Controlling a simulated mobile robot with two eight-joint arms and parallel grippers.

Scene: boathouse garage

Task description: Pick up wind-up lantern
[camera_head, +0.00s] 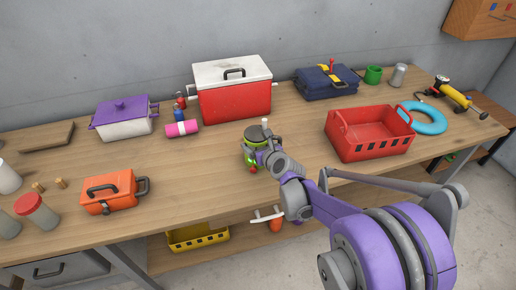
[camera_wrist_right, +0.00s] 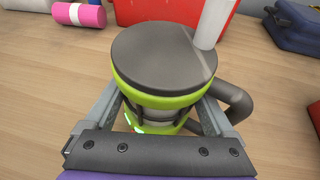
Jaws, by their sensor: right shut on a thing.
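The wind-up lantern (camera_wrist_right: 160,58) has a dark grey round top and lime-green bands. In the head view the lantern (camera_head: 256,134) is on the wooden workbench near the middle, partly hidden by my right gripper. My right gripper (camera_head: 262,152) is shut on it, and in the wrist view its two fingers (camera_wrist_right: 158,112) lie on either side of the lantern's body. A grey crank or handle shows on the lantern's right in the wrist view. I cannot tell whether the lantern's base touches the bench. My left gripper is out of view.
Behind the lantern stands a red and white cooler (camera_head: 232,100). A red basket (camera_head: 368,145) is to the right, a pink roll (camera_head: 176,129) to the left, and an orange case (camera_head: 113,200) at front left. Bare bench (camera_head: 200,165) lies left of the lantern.

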